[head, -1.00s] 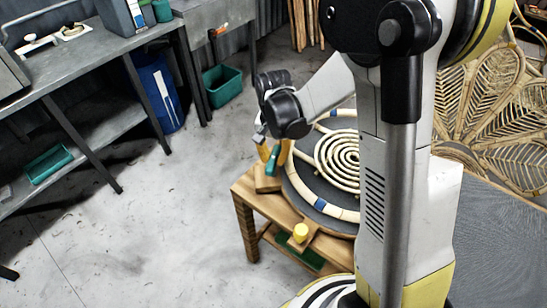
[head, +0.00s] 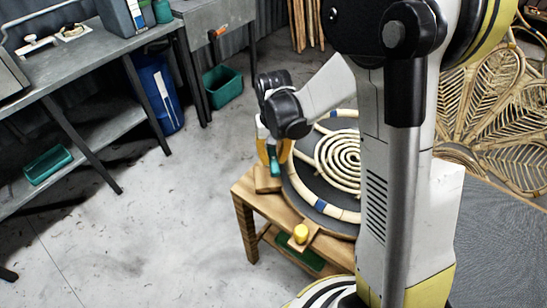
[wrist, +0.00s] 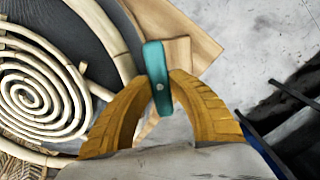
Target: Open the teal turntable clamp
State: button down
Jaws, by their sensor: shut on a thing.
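The teal turntable clamp lever (wrist: 157,78) stands upright in the wrist view, between the two yellow fingertips of my gripper (wrist: 158,97). The fingers are shut on the lever from both sides. In the head view, the teal lever (head: 274,163) shows small between the fingers of my gripper (head: 273,152), at the left edge of the turntable. The dark round turntable (head: 307,195) carries a pale rattan spiral (head: 338,158) and a rattan ring with blue bands. The clamp's base is partly hidden by the lever and the fingers.
A yellow knob (head: 300,233) sits on the wooden stand (head: 263,207) in front of the turntable. A grey workbench (head: 75,75), a blue barrel (head: 160,95) and a teal bin (head: 222,84) stand at the left. The floor between is clear.

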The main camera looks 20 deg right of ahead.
jog(key=c, duration=1.2)
grip_release()
notch_tip(320, 180, up, 12)
jog(key=shift+s, duration=0.1)
jog(key=s+r+t, duration=0.2)
jog(key=s, duration=0.3)
jog(key=s+r+n+t, duration=0.1)
jog(key=s+r+t, duration=0.1)
jog(key=s, duration=0.3)
jog(key=s+r+n+t, duration=0.1)
jog(key=s+r+t, duration=0.1)
jog(key=s+t, duration=0.1)
jog(key=shift+s+d, duration=0.25)
jog(key=shift+s, duration=0.65)
